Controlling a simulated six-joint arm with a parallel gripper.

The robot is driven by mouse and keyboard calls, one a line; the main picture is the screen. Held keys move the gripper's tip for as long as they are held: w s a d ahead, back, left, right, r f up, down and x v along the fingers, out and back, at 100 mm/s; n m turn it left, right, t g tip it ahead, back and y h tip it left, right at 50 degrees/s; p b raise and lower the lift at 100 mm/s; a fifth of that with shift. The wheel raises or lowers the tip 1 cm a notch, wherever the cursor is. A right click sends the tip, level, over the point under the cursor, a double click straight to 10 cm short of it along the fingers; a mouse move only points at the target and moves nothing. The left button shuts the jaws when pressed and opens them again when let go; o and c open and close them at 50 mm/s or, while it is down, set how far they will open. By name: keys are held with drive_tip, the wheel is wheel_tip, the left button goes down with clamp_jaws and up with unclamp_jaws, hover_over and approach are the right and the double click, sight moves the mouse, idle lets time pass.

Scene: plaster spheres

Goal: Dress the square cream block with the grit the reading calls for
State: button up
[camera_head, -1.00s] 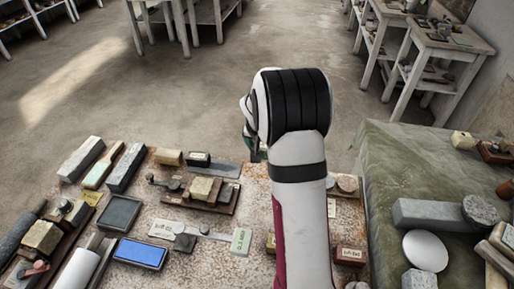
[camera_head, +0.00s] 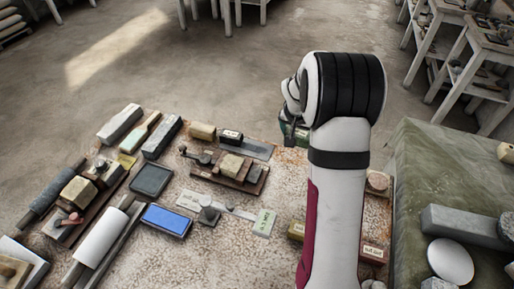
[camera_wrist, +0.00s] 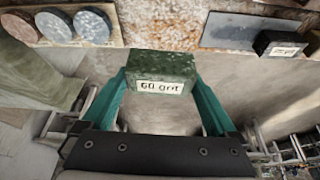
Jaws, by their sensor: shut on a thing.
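My gripper (camera_wrist: 161,88) is shut on a dark green block (camera_wrist: 163,66) labelled "60 grit", with its teal fingers on either side. In the head view a bit of this green block (camera_head: 300,132) shows left of my wrist, near the table's far edge; my arm hides the rest. A squarish cream block (camera_head: 231,164) sits on a wooden board (camera_head: 250,187) left of my gripper.
A black labelled block (camera_head: 231,136) stands by a dark plate (camera_head: 256,149). A blue stone (camera_head: 167,219) and a dark tray (camera_head: 151,180) lie left. Labelled yellowish (camera_head: 297,230) and reddish (camera_head: 375,253) blocks lie near my arm. A green-covered surface (camera_head: 425,160) stands right.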

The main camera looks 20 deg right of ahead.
idle(0.5)
drive_tip(key=w+a+r+n+t+y, duration=0.15)
drive_tip(key=a+n, duration=0.25)
drive_tip(key=a, duration=0.5)
drive_tip(key=w+a+n+y, duration=0.1)
drive_tip(key=w+a+n, duration=0.1)
drive_tip(key=a+n, duration=0.5)
drive_tip(key=shift+s+a+f+m+y, duration=0.1)
drive_tip(key=shift+a+f+m, duration=0.35)
drive_tip(key=shift+f, duration=0.65)
drive_tip(key=shift+a+f+m+y, duration=0.15)
drive_tip(key=shift+a+f, duration=0.4)
drive_tip(key=shift+f, duration=0.55)
drive_tip(key=shift+s+a+f+m, duration=0.1)
drive_tip(key=shift+a+f+m, duration=0.35)
drive_tip(key=shift+f, duration=0.65)
drive_tip(key=shift+f, duration=0.4)
drive_tip(key=shift+a, duration=0.1)
